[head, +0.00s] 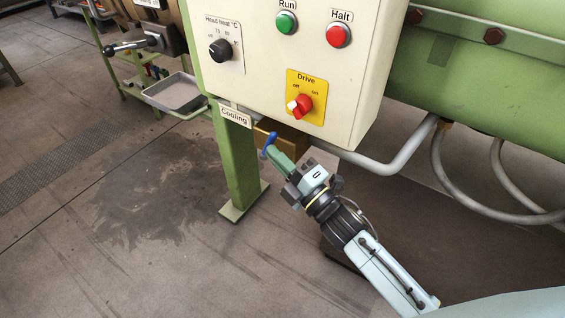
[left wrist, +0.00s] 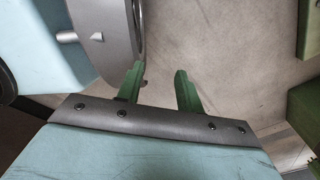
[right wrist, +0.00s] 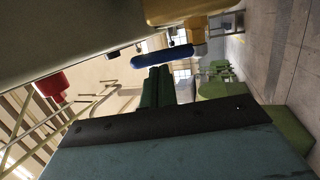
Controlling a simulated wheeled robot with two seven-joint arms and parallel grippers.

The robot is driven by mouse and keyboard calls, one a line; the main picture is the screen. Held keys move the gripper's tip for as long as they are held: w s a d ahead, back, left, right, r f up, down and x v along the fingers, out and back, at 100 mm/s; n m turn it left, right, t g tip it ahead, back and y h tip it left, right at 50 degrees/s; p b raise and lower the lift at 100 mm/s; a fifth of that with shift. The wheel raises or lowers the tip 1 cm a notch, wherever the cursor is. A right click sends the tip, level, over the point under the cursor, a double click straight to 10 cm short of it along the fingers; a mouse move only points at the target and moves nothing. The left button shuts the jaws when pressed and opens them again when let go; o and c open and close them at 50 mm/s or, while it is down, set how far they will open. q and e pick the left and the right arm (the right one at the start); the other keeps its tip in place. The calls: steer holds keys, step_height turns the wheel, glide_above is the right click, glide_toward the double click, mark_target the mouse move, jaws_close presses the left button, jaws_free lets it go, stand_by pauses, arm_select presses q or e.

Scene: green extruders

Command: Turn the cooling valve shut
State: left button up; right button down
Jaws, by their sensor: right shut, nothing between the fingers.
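The cooling valve has a blue lever handle (head: 268,144) and a brass-coloured body (head: 285,138), under the control box by the "Cooling" label (head: 234,116). In the right wrist view the blue handle (right wrist: 163,56) lies crosswise just beyond my fingertips, with the yellow body (right wrist: 185,8) above. My right gripper (head: 272,153) is shut and empty, its green fingers (right wrist: 157,72) together at the handle. I cannot tell whether they touch it. My left gripper (left wrist: 158,78) is open and empty in its wrist view, outside the head view.
The cream control box (head: 262,60) carries the Run button (head: 286,22), Halt button (head: 338,35), black heat knob (head: 220,50) and red Drive switch (head: 301,104). A green post (head: 234,165) stands left of the valve. Grey pipes (head: 385,163) run to the right.

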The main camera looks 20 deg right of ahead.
arm_select(q)
steer(key=d+r+p, duration=0.3)
steer(key=shift+s+d+r, duration=0.1)
steer(key=shift+d+r, duration=0.1)
steer(key=shift+r, duration=0.1)
arm_select(e)
steer(key=shift+w+a+r+g, duration=0.25)
steer(key=shift+w+r+g, duration=0.15)
steer(key=shift+r, duration=0.15)
arm_select(q)
steer(key=shift+d+r+h, duration=0.1)
steer(key=shift+r+h, duration=0.1)
steer(key=shift+h, duration=0.1)
arm_select(e)
steer(key=shift+w+a+r, duration=0.15)
arm_select(q)
steer(key=shift+d, duration=0.65)
steer(key=shift+a+p, duration=0.15)
steer(key=shift+p, duration=0.15)
arm_select(e)
steer(key=shift+a, duration=0.1)
arm_select(q)
steer(key=shift+s+r+p, duration=0.35)
steer(key=shift+s+r, duration=0.05)
arm_select(e)
steer(key=s+d, duration=0.3)
steer(key=s, duration=0.9)
steer(key=shift+s+d, duration=0.2)
steer(key=shift+s, duration=0.1)
